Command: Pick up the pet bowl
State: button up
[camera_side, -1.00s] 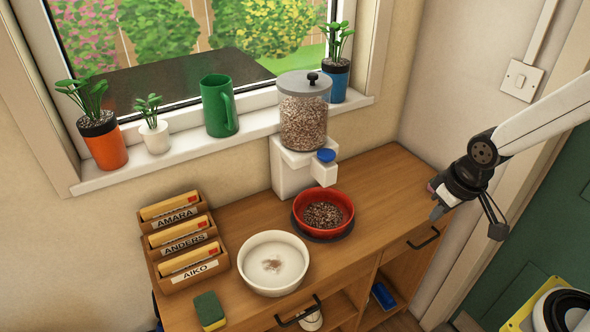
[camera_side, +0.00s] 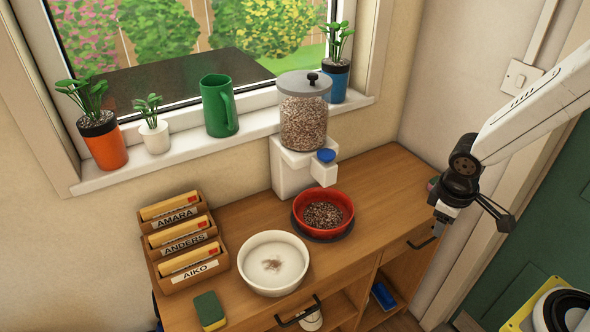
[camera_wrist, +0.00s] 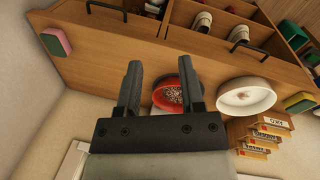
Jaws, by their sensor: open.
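A red pet bowl (camera_side: 337,202) filled with brown kibble stands on a dark round base on the wooden cabinet top, below the feeder's spout. A white bowl (camera_side: 292,284) with a small brown patch inside stands to its left and nearer the front. My gripper (camera_side: 440,226) is right of both bowls, near the cabinet's right end, apart from them. In the wrist view my gripper (camera_wrist: 161,88) is open, with nothing between its fingers. The red bowl (camera_wrist: 166,93) shows behind the right finger, partly hidden, and the white bowl (camera_wrist: 246,110) lies farther right.
A kibble feeder (camera_side: 305,125) stands behind the red bowl. A wooden letter rack (camera_side: 184,240) and a sponge (camera_side: 210,310) are at the left. Plants and a green mug (camera_side: 216,105) line the windowsill. A pink-green block (camera_wrist: 56,41) lies at the cabinet's right end.

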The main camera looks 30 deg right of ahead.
jog(key=w+d+f+n+h, duration=0.2)
jog(key=d+f+n+h, duration=0.1)
jog(key=d+n+h, duration=0.3)
jog(key=n+t+y, duration=0.2)
jog(key=n+t, duration=1)
jog(key=n, duration=0.8)
send_near(350, 205)
jog(key=shift+w+d+r, duration=0.1)
jog(key=shift+w+d, duration=0.1)
jog(key=shift+d, duration=0.35)
jog(key=shift+w+d+r, duration=0.1)
jog(key=shift+w+d, duration=0.05)
jog(key=shift+d, duration=0.45)
jog(key=shift+w+a+f+n+y, duration=0.15)
jog(key=shift+a+f+n+y, duration=0.2)
jog(key=shift+a+n+y, duration=0.2)
jog(key=shift+w, duration=0.15)
jog(key=shift+x, duration=1.2)
